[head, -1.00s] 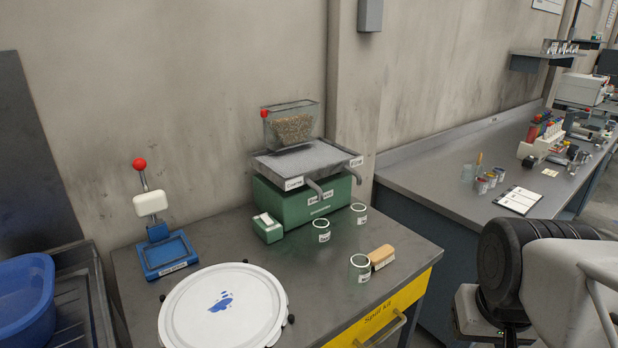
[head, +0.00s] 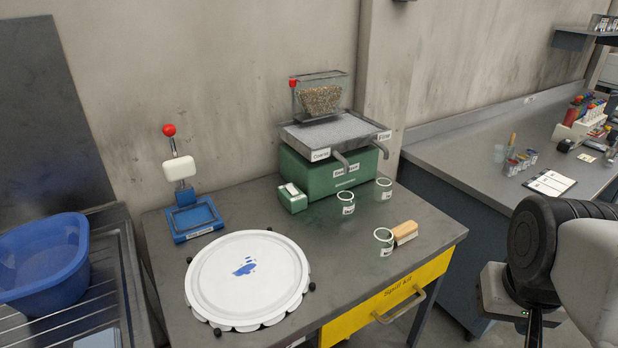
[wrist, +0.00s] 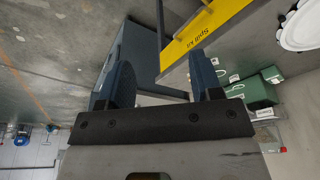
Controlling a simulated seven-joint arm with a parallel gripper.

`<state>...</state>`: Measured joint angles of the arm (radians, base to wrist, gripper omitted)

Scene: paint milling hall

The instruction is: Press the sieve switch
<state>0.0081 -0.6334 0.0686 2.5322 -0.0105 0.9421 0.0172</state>
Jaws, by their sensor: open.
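The sieve (head: 330,172) is a green box with a sloped grey screen deck, labelled Coarse and Fine, at the back of the table. A small green box with a white top (head: 293,198), which looks like the sieve switch, sits at its front left on the tabletop. In the wrist view my gripper (wrist: 163,82) has its two dark fingers wide apart with nothing between them. It is off to the right of the table, well away from the switch. The green sieve (wrist: 252,93) shows sideways beyond the right finger there. The switch's pressed state is too small to tell.
A clear hopper of grains (head: 319,97) stands over the sieve. Jars (head: 346,203) and a wooden brush (head: 404,233) lie to the switch's right. A blue press (head: 193,216) is at left, a round white lid (head: 280,300) in front. A grey bench (head: 470,150) stands at right.

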